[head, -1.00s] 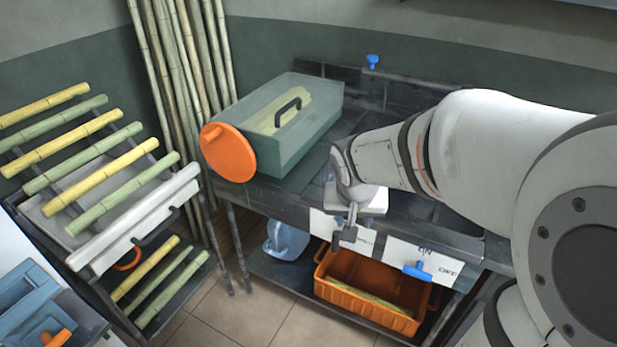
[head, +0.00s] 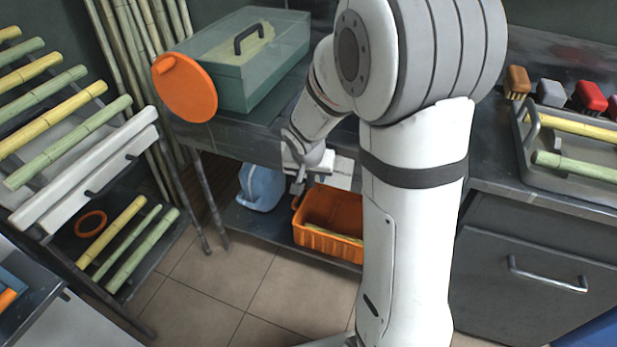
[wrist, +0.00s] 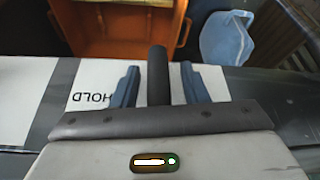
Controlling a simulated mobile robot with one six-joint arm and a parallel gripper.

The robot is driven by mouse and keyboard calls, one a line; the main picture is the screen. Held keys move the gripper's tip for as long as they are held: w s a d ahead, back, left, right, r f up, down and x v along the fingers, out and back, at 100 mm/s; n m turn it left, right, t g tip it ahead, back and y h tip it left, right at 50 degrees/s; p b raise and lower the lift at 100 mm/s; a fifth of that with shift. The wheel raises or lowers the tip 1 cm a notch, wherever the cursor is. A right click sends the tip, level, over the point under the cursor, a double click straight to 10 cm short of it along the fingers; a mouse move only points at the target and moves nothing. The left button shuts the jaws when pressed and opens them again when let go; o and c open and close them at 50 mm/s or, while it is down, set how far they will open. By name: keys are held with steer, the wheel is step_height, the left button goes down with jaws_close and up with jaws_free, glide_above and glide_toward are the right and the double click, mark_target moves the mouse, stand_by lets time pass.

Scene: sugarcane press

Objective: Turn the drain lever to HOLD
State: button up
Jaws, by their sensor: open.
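The drain lever (wrist: 158,72) shows in the wrist view as a dark upright rod. My gripper (wrist: 158,84) is open, with one blue-grey finger on each side of the rod. I see a gap on both sides, and the rod's base is hidden behind the gripper body. A white plate (wrist: 92,84) marked HOLD, upside down in this view, lies left of the lever. Another white patch (wrist: 206,80) shows to its right. In the head view my gripper (head: 300,180) is at the counter's front edge, where the lever is hard to make out.
An orange crate (head: 322,238) and a blue jug (head: 262,187) stand on the shelf below. A green press box (head: 225,75) with an orange disc (head: 184,88) sits on the counter. A cane rack (head: 95,178) stands left. The tiled floor (head: 225,285) is clear.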

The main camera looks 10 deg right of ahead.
steer(key=shift+w+f, duration=0.1)
steer(key=shift+f, duration=0.15)
